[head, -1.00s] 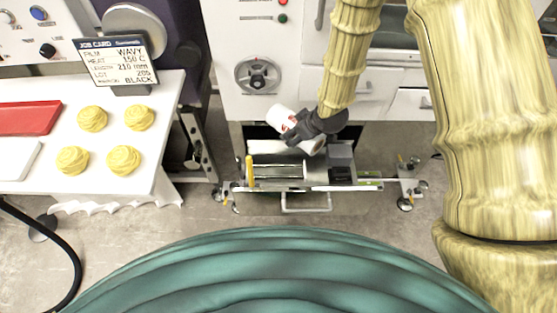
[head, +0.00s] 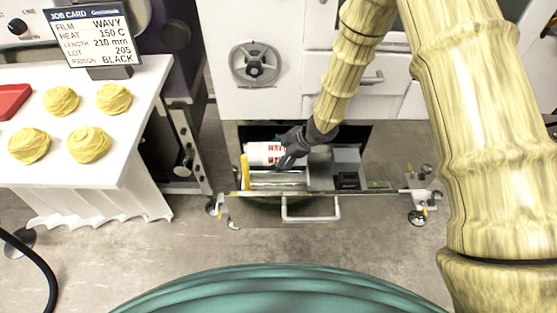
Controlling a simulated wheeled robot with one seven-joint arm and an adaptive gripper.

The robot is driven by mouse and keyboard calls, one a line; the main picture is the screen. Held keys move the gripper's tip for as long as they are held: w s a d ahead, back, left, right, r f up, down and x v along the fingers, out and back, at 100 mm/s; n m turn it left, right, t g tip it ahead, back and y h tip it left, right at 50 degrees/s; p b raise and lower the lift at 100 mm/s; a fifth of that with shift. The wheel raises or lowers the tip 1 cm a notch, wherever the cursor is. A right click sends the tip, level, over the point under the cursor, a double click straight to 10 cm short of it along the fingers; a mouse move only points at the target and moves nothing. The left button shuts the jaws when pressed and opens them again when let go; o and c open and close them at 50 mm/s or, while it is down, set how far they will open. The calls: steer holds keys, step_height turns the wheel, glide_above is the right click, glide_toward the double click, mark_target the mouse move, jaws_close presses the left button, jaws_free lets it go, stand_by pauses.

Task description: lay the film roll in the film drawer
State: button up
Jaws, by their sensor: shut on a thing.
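The film roll (head: 262,153) is white with red lettering, and part of the word "WAVY" shows. It lies roughly level at the left part of the open film drawer (head: 310,220). My gripper (head: 289,150), dark grey, is shut on the right end of the roll and hides that end. The roll is over or within the drawer's left compartment; I cannot tell whether it touches the bottom. The drawer has a front handle, a yellow upright piece (head: 245,172) at its left, and a grey block with a black item at its right.
A white table (head: 90,185) with several yellow noodle nests and a red tray (head: 14,100) stands at the left. A job card (head: 90,38) reading "WAVY" stands at its back. The white machine cabinet (head: 245,100) rises behind the drawer. Floor in front is clear.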

mark_target(299, 161)
steer(key=shift+f+b, duration=3.3)
steer(key=shift+f, duration=1.1)
steer(key=shift+s+f, duration=0.15)
steer(key=shift+f, duration=0.35)
steer(key=shift+c, duration=1.4)
steer(key=o, duration=1.8)
steer(key=v, duration=1.2)
